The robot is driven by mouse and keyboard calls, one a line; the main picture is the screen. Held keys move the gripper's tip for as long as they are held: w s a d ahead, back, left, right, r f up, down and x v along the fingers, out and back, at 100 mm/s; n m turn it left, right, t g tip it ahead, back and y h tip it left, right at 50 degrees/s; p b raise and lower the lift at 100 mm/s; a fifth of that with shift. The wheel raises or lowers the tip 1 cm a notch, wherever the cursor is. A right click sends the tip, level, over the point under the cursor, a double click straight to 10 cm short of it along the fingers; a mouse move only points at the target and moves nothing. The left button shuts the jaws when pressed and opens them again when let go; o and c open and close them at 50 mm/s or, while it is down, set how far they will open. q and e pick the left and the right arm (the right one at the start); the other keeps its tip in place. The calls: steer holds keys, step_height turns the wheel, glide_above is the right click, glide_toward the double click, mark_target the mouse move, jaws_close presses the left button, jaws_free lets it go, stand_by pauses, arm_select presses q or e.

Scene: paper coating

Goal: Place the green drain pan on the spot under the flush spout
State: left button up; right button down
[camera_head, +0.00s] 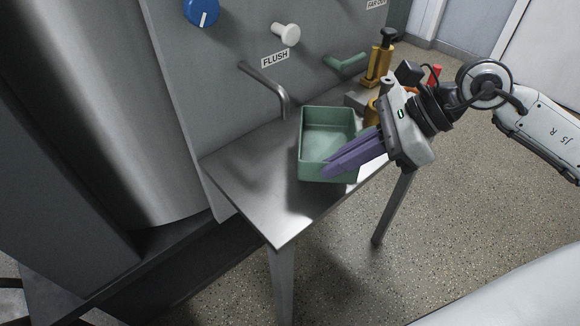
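The green drain pan (314,150) is an open rectangular tray at the grey steel table (260,195). It is below and to the right of the flush spout (272,90), a bent metal tube under the FLUSH label (275,59). The bare tabletop shows directly beneath the spout's end. My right gripper (330,170) reaches in from the right, its purple fingers close together across the pan's near right part. They hide part of its rim; I cannot tell whether they grip the wall or whether the pan is lifted. My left gripper is not in view.
A white knob (286,34) and a blue dial (202,11) are on the grey panel (235,40). A green spout (345,62) and an orange-yellow valve (379,60) stand behind the pan. The table's near left part is clear.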

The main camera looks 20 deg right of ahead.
mark_target(300, 169)
steer(key=w+a, duration=0.1)
steer(key=a, duration=0.1)
steer(key=w+a+p, duration=0.1)
steer(key=a, duration=0.1)
steer(key=w+a, duration=0.1)
steer(key=a, duration=0.2)
steer(key=shift+w+r+p, duration=0.15)
steer(key=shift+w+p, duration=0.05)
steer(key=shift+p, duration=0.2)
steer(key=shift+a, duration=0.2)
step_height(300, 169, down, 4)
steer(key=shift+r, duration=0.1)
steer(key=c, duration=2.4)
jaws_free()
steer(key=shift+f, duration=0.2)
steer(key=shift+c, duration=0.2)
steer(key=o, duration=0.4)
steer(key=shift+o, duration=0.2)
steer(key=shift+r, duration=0.15)
